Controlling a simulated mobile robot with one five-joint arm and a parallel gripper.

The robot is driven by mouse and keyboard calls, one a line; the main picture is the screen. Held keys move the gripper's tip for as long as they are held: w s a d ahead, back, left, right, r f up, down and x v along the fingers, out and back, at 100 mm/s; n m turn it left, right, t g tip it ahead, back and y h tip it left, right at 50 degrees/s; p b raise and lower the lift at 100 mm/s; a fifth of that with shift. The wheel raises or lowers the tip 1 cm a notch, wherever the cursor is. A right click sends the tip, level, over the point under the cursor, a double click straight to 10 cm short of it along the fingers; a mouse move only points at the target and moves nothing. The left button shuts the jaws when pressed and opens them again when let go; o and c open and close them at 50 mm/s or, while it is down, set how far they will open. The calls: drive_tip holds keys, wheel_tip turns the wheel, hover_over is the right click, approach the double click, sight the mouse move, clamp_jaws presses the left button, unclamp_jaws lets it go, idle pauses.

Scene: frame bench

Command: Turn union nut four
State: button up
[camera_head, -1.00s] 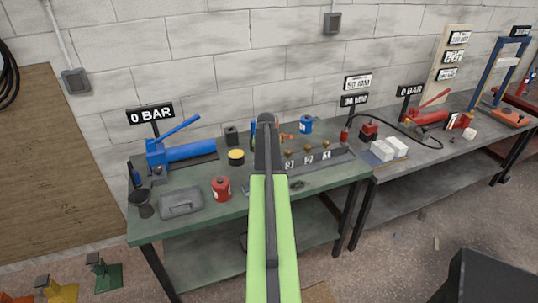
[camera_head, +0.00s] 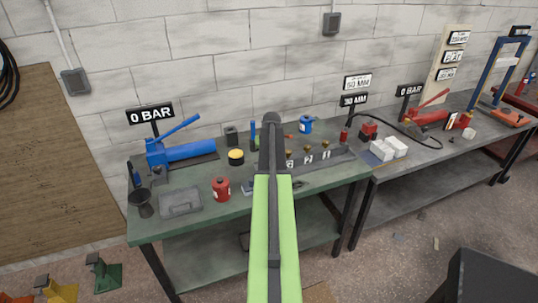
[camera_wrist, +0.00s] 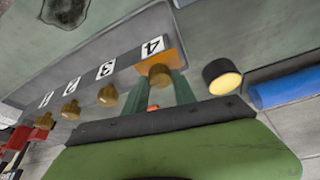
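Union nut four (camera_wrist: 159,75) is a brass-coloured nut on the grey manifold (camera_wrist: 98,58), beside the label 4 and in front of an orange patch. In the wrist view my gripper (camera_wrist: 160,84) has one green finger on each side of this nut. The fingers stand apart, and I cannot tell whether they touch it. Brass nuts three (camera_wrist: 108,96), two (camera_wrist: 71,109) and one (camera_wrist: 41,116) sit in a row to its left. In the head view my arm hides nut four and the gripper.
A black can with a yellow top (camera_wrist: 222,77) and a blue cylinder (camera_wrist: 285,90) lie to the right of the gripper.

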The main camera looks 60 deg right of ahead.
drive_tip(key=o, duration=0.4)
drive_tip(key=p+v, duration=1.6)
drive_tip(key=v, duration=0.1)
drive_tip(key=shift+a+r, duration=0.1)
drive_tip(key=shift+r, duration=0.1)
